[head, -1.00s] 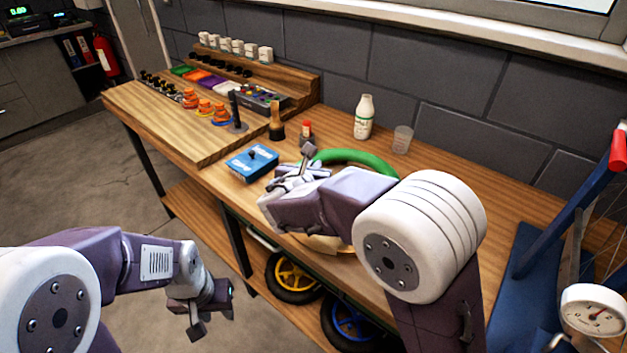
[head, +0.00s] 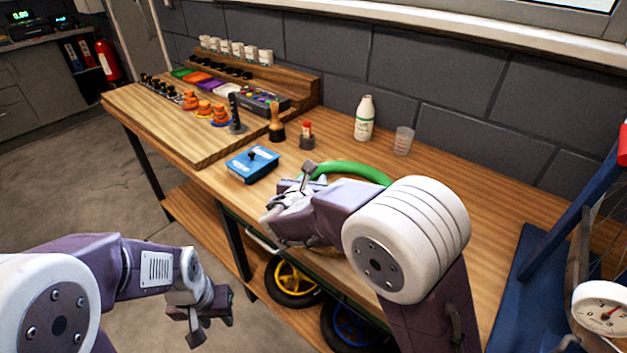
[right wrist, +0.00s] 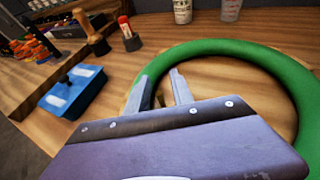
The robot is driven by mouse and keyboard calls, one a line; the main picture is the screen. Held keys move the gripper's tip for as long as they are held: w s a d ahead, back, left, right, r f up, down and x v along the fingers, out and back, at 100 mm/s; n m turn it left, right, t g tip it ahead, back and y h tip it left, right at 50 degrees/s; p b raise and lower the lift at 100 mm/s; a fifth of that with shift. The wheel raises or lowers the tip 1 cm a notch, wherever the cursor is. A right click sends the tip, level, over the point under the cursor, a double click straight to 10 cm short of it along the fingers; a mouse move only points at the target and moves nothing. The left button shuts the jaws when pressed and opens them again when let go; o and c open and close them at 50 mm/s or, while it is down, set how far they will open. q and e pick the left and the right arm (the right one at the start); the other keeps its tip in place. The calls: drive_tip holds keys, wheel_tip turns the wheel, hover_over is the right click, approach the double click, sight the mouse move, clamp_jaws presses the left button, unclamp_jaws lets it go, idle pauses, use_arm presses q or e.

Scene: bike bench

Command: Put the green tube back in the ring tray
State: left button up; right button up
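The green tube (head: 352,169) is a thick ring over the front of the wooden bench. In the right wrist view its arc (right wrist: 285,85) curves around from the fingers to the right edge. My right gripper (right wrist: 160,82) is at the tube's left side, its fingers a tube's width apart around it; the grip itself is partly hidden. In the head view my right gripper (head: 295,185) and arm cover the near part of the ring. A pale round wooden surface, apparently the ring tray, shows beneath the tube, mostly hidden. My left gripper (head: 208,318) hangs empty and open left of the bench.
A blue box (head: 252,164) lies left of the right gripper. A brush (head: 276,122), a small red-capped bottle (head: 307,136), a white bottle (head: 364,118) and a clear cup (head: 403,141) stand behind the tube. A blue stand (head: 540,270) is at the right.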

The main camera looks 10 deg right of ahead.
drive_tip(key=shift+r, duration=0.2)
drive_tip(key=p+v, duration=0.2)
drive_tip(key=v, duration=1)
